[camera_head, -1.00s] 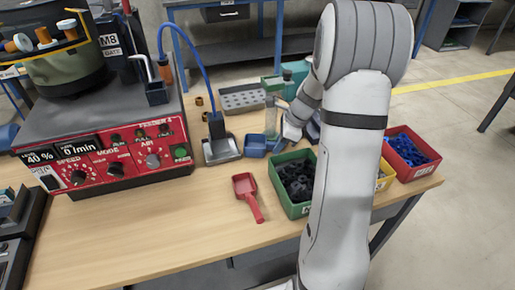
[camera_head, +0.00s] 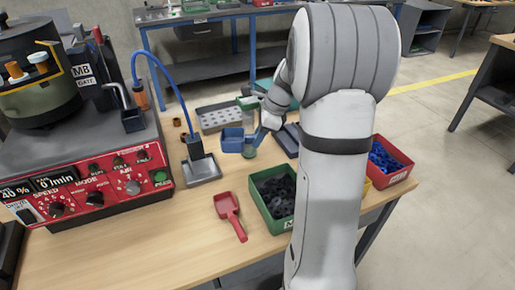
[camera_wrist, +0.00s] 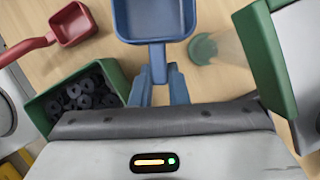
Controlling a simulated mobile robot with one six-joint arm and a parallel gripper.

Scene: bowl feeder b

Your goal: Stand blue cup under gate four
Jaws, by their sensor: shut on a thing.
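The blue cup (camera_head: 233,138) is a square, open scoop-like cup with a short handle. It is held above the table, left of my arm in the head view. My gripper (camera_head: 266,130) is shut on its handle. In the wrist view the cup (camera_wrist: 155,22) lies ahead of my gripper (camera_wrist: 160,78), whose blue fingers close on the handle. No gate marked four is readable.
A red scoop (camera_head: 230,214) lies on the table. A green bin (camera_head: 262,212) of black parts stands near my arm. A grey plate (camera_head: 201,171) with a blue hose and a perforated grey tray (camera_head: 220,117) lie nearby. A green-based clear cylinder (camera_wrist: 203,49) is close right of the cup.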

